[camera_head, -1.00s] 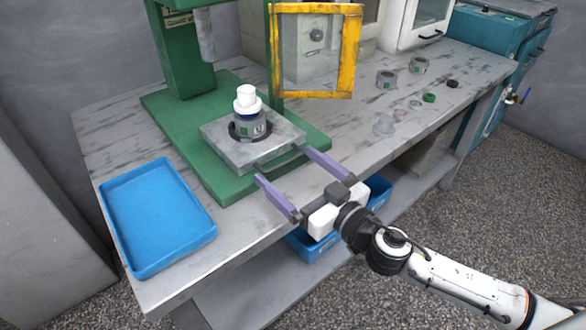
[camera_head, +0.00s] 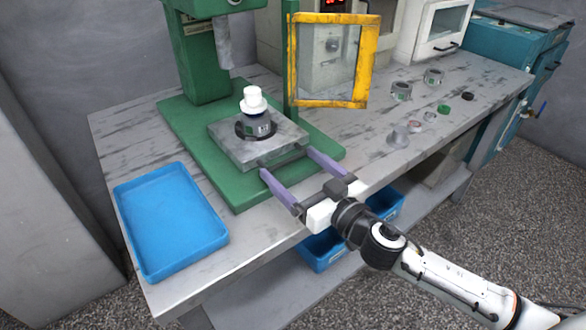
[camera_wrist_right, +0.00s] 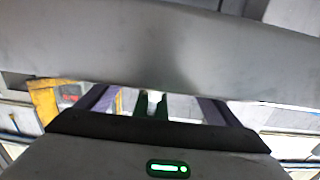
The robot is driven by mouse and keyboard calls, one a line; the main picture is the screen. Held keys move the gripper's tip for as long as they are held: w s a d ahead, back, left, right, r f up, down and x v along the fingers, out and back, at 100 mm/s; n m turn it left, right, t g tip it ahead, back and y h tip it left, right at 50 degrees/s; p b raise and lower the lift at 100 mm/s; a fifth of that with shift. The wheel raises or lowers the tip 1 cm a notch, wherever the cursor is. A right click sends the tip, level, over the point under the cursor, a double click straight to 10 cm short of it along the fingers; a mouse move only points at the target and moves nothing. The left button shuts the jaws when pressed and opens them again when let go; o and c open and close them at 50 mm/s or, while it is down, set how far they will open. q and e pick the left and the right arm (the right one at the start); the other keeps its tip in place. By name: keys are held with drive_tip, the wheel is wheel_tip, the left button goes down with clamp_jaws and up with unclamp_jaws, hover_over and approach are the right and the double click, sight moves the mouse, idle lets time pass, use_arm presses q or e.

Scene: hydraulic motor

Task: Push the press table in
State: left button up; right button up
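The press table is a grey square plate (camera_head: 232,150) on the green press base (camera_head: 185,125) in the head view. A dark cylindrical part (camera_head: 257,126) with a white piece (camera_head: 253,99) on top stands on it. The fingertips appear to touch the edge; exact contact is hard to tell. The right wrist view shows the fingers apart (camera_wrist_right: 155,105), with a large grey surface across the top. My left gripper is not in view.
A blue tray (camera_head: 172,225) lies at the table's left. A yellow-framed screen (camera_head: 369,65) stands right of the press. Several small parts, including a green ring (camera_head: 443,108), lie at the right. Blue bins (camera_head: 322,251) sit below the tabletop.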

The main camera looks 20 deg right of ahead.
drive_tip(key=shift+o, duration=0.6)
drive_tip(key=shift+a, duration=0.25)
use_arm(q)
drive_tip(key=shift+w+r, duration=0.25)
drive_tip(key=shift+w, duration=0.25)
use_arm(e)
drive_tip(key=shift+d, duration=0.15)
drive_tip(key=b+v, duration=0.1)
drive_tip(key=v, duration=0.8)
drive_tip(key=shift+f, duration=0.1)
drive_tip(key=shift+s+d+b, duration=0.15)
drive_tip(key=shift+s+b, duration=0.15)
drive_tip(key=shift+s, duration=0.25)
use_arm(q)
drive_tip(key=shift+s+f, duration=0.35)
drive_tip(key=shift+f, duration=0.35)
use_arm(e)
drive_tip(key=shift+s, duration=0.1)
